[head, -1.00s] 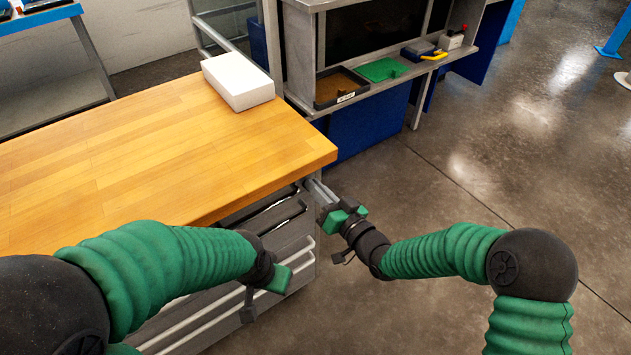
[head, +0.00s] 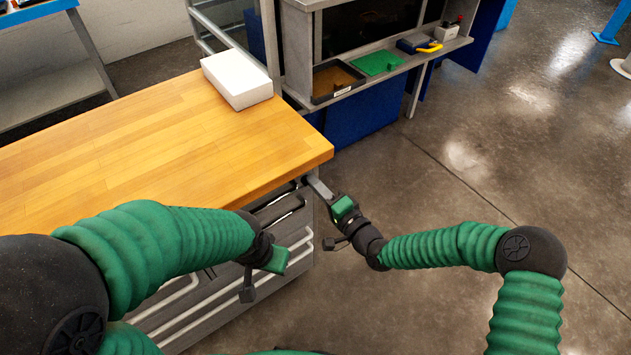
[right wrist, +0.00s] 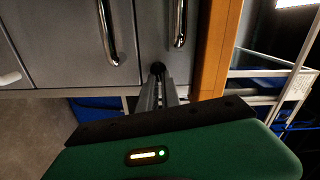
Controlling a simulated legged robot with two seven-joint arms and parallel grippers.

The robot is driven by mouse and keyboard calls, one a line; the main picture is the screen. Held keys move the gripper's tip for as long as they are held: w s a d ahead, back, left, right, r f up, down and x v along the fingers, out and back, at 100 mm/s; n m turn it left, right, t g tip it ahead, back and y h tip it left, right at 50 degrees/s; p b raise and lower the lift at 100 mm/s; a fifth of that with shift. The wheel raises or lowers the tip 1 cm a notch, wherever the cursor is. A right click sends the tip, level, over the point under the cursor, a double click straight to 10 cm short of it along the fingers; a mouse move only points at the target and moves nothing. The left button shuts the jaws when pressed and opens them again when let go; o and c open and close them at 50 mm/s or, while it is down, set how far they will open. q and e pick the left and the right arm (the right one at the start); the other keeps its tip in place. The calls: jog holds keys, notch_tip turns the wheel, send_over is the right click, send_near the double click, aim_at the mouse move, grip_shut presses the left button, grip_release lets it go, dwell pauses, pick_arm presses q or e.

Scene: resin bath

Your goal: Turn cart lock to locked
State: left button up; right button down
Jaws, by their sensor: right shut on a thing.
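The cart has a wooden top (head: 130,140) and grey drawers with bar handles. The cart lock is a small dark round knob (right wrist: 158,68) on the grey cart face, beside the drawer handles in the right wrist view. My right gripper (head: 314,184) reaches the cart's end just below the top's corner. In the right wrist view its two grey fingers (right wrist: 158,84) are closed on the knob, hiding part of it. The lock's marking cannot be read. My left gripper (head: 268,262) hangs in front of the drawers, apart from them; its fingers cannot be made out.
A white box (head: 237,80) lies on the cart top's far edge. Behind stands a grey workbench holding a brown-filled tray (head: 336,80), a green mat (head: 378,63) and a yellow-handled item (head: 430,47). The floor (head: 480,130) at right is clear.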

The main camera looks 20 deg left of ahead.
jog(key=shift+w+d+f+m, duration=0.1)
jog(key=shift+f+m, duration=0.05)
jog(key=shift+m, duration=0.45)
jog(key=shift+d+f+m, duration=0.1)
jog(key=shift+m, duration=0.5)
jog(key=c, duration=1.6)
grip_release()
jog(key=shift+f, duration=0.1)
jog(key=shift+o, duration=0.2)
jog(key=p+v, duration=0.3)
jog(key=v, duration=1.4)
jog(key=shift+a, duration=0.1)
